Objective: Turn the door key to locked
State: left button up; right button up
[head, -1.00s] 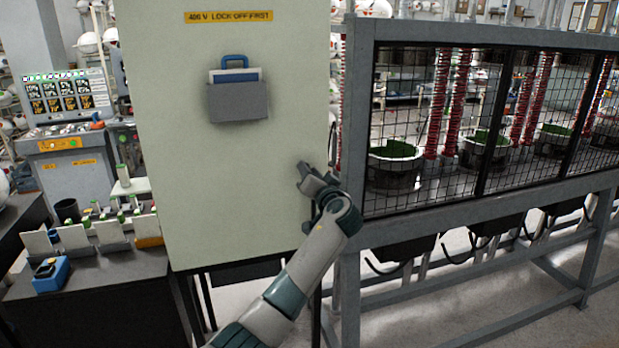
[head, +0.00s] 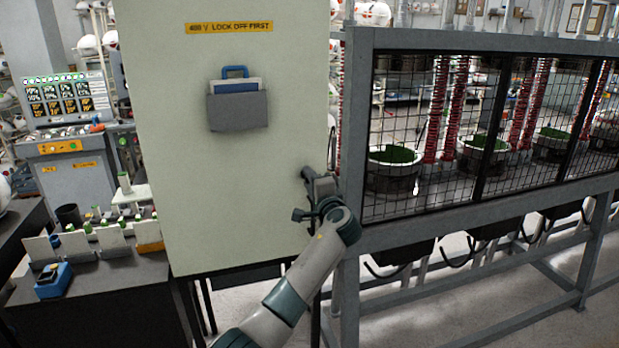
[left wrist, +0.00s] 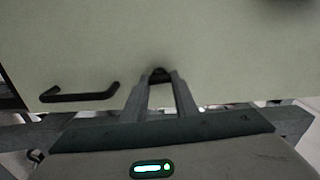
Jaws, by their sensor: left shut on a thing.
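The pale green cabinet door (head: 220,180) fills the middle of the head view, and its yellow label reads "480 V LOCK OFF FIRST". My left gripper (head: 306,174) is at the door's right edge. In the left wrist view its two fingers (left wrist: 159,80) come together on a small dark key (left wrist: 159,73) at the door face. The fingers hide most of the key, so I cannot tell its angle. A black bar handle (left wrist: 80,94) lies left of the fingers in that view; in the head view the handle (head: 332,147) stands just above the gripper. My right gripper is not in view.
A grey document holder (head: 238,110) hangs on the door. To the right stands a caged frame (head: 440,222) with red coils and pots, close beside my left arm. A dark bench (head: 100,280) with small cards and a blue device is at left.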

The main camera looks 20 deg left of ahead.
pick_arm(q)
jog(key=shift+m, duration=0.6)
jog(key=o, duration=1.1)
jog(key=shift+c, duration=0.2)
jog(key=shift+s+d, duration=0.1)
jog(key=b+v, duration=0.5)
jog(key=v, duration=1.2)
jog(key=shift+b, duration=0.4)
jog(key=shift+d+f, duration=0.1)
jog(key=shift+d, duration=0.05)
